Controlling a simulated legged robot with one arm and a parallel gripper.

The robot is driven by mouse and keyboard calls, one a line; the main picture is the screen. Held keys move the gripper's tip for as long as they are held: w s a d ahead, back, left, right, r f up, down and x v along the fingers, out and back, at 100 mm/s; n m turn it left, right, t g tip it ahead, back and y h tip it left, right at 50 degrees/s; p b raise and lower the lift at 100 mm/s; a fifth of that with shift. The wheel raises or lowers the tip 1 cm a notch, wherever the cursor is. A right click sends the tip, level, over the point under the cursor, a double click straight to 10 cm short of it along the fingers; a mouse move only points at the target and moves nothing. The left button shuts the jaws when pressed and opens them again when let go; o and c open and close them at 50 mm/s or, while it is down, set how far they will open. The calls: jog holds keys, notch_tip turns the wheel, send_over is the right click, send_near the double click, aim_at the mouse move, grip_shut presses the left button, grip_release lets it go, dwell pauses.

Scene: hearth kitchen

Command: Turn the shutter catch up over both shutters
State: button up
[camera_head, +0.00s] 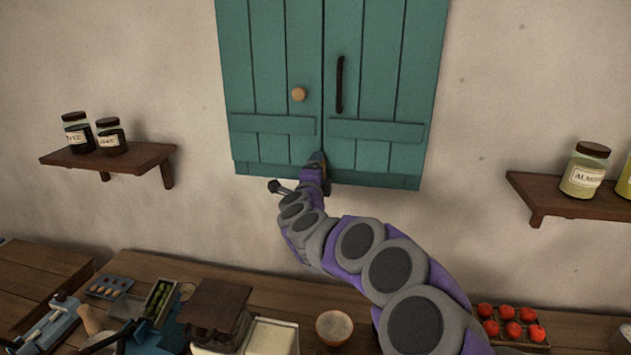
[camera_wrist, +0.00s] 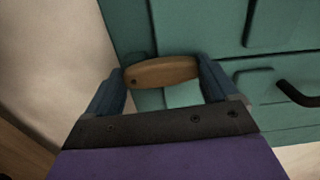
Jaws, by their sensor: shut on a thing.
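Two green plank shutters, the left (camera_head: 270,80) and the right (camera_head: 385,85), hang side by side on the wall and look closed. The wooden shutter catch (camera_wrist: 162,72) shows in the wrist view between the two blue fingers of my gripper (camera_wrist: 160,78), which is shut on it, one finger at each end. In the head view my gripper (camera_head: 318,165) is at the bottom edge of the shutters, near the seam. It mostly hides the catch there, so I cannot tell its exact angle in that view.
The left shutter has a round wooden knob (camera_head: 299,94); the right has a black bar handle (camera_head: 340,84). Wall shelves with jars stand left (camera_head: 110,158) and right (camera_head: 570,195). The counter below holds a bowl (camera_head: 334,327), a tomato tray (camera_head: 512,325) and other kitchen things.

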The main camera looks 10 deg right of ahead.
jog(key=shift+f+m, duration=0.3)
dwell(0.4)
jog(key=o, duration=1.3)
jog(key=shift+d+r, duration=0.1)
jog(key=shift+r, duration=0.05)
jog(key=shift+s, duration=0.2)
jog(key=p+v, duration=0.1)
jog(key=v, duration=1.6)
jog(key=shift+a, duration=0.25)
